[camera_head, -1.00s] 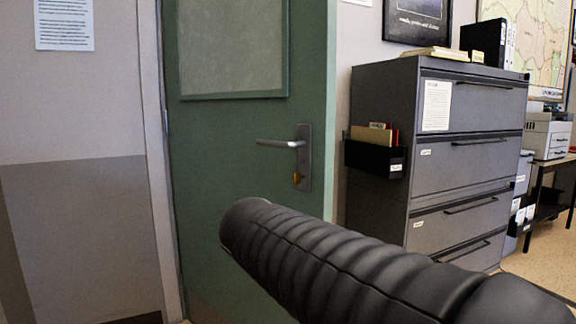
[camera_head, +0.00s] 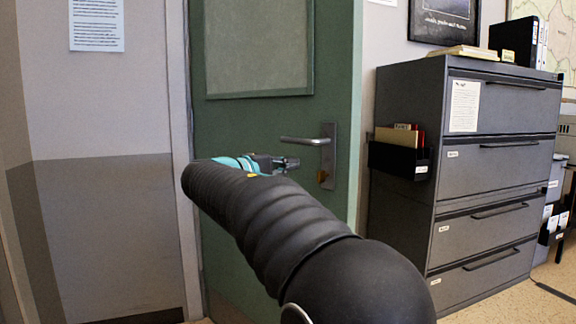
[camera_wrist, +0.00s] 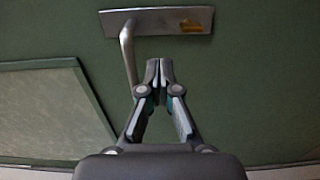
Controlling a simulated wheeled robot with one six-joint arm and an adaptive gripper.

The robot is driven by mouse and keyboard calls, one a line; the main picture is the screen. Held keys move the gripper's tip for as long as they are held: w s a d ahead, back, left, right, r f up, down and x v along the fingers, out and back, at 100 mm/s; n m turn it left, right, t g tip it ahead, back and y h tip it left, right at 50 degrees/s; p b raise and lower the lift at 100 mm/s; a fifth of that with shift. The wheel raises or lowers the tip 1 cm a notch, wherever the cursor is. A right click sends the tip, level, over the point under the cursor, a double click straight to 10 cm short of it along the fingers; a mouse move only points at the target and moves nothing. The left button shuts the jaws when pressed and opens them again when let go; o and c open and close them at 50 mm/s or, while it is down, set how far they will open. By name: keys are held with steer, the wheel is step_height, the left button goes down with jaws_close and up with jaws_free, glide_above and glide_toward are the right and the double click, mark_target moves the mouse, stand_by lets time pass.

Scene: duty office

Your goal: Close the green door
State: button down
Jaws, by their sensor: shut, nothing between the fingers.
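The green door (camera_head: 255,125) stands in its frame, with its free edge on the right showing, so it looks ajar. It has a framed pale panel (camera_head: 258,45) above, and a metal lever handle (camera_head: 305,141) on a plate with a brass lock (camera_head: 322,176). My gripper (camera_head: 292,163) is in front of the door, just below the lever. In the wrist view my gripper (camera_wrist: 158,66) is shut and empty, its fingertips beside the lever handle (camera_wrist: 127,50) and short of the handle plate (camera_wrist: 155,22). I cannot tell whether the fingers touch the door.
A grey filing cabinet (camera_head: 490,150) stands right of the door, with a black file holder (camera_head: 400,158) on its side. A wall with a paper notice (camera_head: 97,25) is at left. My arm covers the lower door.

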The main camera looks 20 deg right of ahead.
mark_target(324, 157)
steer(key=p+x, duration=0.1)
steer(key=x, duration=1)
